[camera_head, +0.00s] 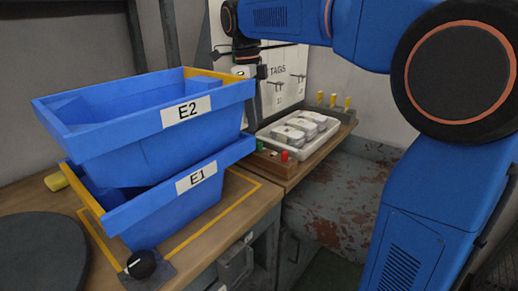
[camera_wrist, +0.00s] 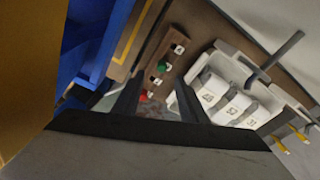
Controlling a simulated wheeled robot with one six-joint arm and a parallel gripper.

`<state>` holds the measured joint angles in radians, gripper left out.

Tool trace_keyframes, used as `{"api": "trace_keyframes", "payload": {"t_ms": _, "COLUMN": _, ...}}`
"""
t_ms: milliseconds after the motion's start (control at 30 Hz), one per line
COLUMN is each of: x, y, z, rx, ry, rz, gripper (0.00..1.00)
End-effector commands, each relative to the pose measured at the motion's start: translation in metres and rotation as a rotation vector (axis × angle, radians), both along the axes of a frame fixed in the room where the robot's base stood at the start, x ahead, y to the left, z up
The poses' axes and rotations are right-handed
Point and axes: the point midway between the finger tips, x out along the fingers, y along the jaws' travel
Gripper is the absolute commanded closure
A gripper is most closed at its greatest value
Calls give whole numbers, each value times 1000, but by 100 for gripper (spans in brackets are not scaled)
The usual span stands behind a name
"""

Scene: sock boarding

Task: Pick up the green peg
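The green peg (camera_head: 260,146) stands in a small wooden block (camera_head: 272,163) at the front of the shelf, partly hidden by the blue bins in the head view. It also shows in the wrist view (camera_wrist: 160,68), near the block's middle. A red peg (camera_head: 284,156) stands in the same block, and it shows nearer in the wrist view (camera_wrist: 143,97). My gripper (camera_wrist: 158,84) is open and empty. Its two dark fingers point toward the block, with the red peg seen between them and the green peg just beyond. In the head view it hangs above the shelf.
Two stacked blue bins, E2 (camera_head: 90,137) and E1 (camera_head: 150,213), stand left of the block. A white tray (camera_head: 271,138) with several white packs lies behind it. A white tag board with hooks (camera_head: 284,62) stands at the back. Several yellow pegs (camera_head: 333,100) stand at the far right.

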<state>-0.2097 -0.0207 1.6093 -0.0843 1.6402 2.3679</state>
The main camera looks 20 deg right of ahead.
Motion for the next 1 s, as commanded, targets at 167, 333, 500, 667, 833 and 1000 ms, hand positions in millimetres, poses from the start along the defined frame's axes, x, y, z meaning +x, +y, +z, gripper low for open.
{"api": "trace_keyframes", "payload": {"t_ms": 167, "x": -1, "y": -2, "z": -19, "rx": 0, "ry": 0, "rz": 0, "gripper": 61}}
{"api": "trace_keyframes", "payload": {"t_ms": 333, "x": -1, "y": -3, "z": -27, "rx": 0, "ry": 0, "rz": 0, "gripper": 61}}
{"api": "trace_keyframes", "payload": {"t_ms": 500, "x": 0, "y": -7, "z": -49, "rx": 0, "ry": 1, "rz": 0, "gripper": 61}}
{"api": "trace_keyframes", "payload": {"t_ms": 667, "x": -1, "y": -9, "z": -68, "rx": 0, "ry": 0, "rz": 0, "gripper": 61}}
{"api": "trace_keyframes", "payload": {"t_ms": 833, "x": -1, "y": -9, "z": -74, "rx": 0, "ry": 0, "rz": 0, "gripper": 61}}
{"api": "trace_keyframes", "payload": {"t_ms": 1000, "x": -1, "y": -9, "z": -74, "rx": -1, "ry": -1, "rz": 0, "gripper": 61}}
